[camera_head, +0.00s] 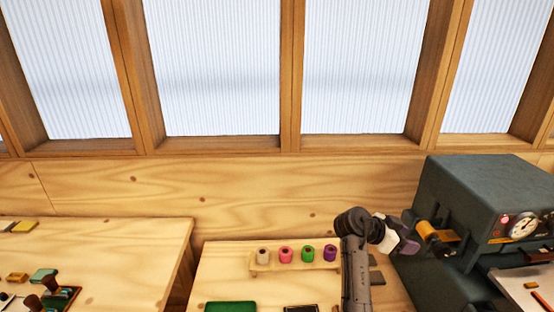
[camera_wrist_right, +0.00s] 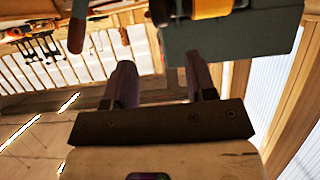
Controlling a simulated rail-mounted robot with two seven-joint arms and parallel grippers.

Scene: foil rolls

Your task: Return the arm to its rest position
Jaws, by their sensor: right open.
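My right arm (camera_head: 356,265) rises from the bottom of the head view and bends right, with its right gripper (camera_head: 408,244) just left of the dark grey machine. The right wrist view shows the gripper (camera_wrist_right: 160,68) with its two fingers apart and nothing between them. A gold-orange foil roll (camera_head: 438,234) sits on the machine's left side, a little beyond the fingertips. It also shows at the top of the wrist view (camera_wrist_right: 212,8), apart from the fingers. My left arm and gripper are not in view.
The dark grey machine (camera_head: 475,190) with a gauge stands at right. A wooden rack (camera_head: 293,267) on the middle table holds several rolls: beige (camera_head: 263,256), pink (camera_head: 286,254), green (camera_head: 308,254), purple (camera_head: 330,253). A green tray (camera_head: 230,307) lies in front. The left table (camera_head: 110,250) holds small tools.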

